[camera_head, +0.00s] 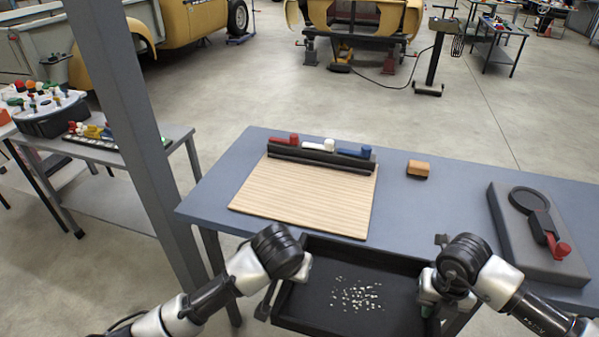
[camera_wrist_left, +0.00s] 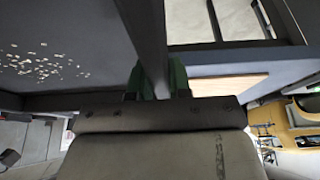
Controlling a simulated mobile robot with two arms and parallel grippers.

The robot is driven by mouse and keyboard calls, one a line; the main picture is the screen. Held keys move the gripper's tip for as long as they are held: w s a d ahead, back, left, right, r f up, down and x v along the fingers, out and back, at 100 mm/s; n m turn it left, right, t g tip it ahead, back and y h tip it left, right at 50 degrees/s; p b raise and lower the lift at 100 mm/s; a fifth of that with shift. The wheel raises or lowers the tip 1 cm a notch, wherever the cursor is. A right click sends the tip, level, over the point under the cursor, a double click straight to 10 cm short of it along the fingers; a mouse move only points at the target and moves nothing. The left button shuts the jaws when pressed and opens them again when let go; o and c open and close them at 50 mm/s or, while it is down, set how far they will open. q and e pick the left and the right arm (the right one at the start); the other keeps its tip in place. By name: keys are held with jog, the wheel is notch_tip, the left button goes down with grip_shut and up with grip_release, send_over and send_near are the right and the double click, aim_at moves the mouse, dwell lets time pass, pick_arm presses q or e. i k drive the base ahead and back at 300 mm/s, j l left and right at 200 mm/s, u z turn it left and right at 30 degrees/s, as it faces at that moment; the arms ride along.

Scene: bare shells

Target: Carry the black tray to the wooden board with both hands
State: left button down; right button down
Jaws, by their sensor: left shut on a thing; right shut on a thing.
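The black tray (camera_head: 325,295) is held between my two grippers at the front edge of the blue-grey table, with small pale bits (camera_head: 357,295) scattered on its floor. The wooden board (camera_head: 300,193) lies flat on the table beyond the tray. My left gripper (camera_head: 285,285) is shut on the tray's left side; in the left wrist view its fingers (camera_wrist_left: 160,82) close on the tray wall (camera_wrist_left: 148,40). My right gripper (camera_head: 430,285) is shut on the tray's right side. The fingertips are partly hidden in the head view.
A black rack (camera_head: 320,157) with red, white and blue pieces stands at the board's far edge. An orange-brown block (camera_head: 417,169) and a grey device with a red knob (camera_head: 540,235) are to the right. A grey post (camera_head: 130,110) rises at the left.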

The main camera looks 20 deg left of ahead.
aim_at(307, 189)
jog(key=i+j, duration=1.1)
jog(key=i, duration=0.05)
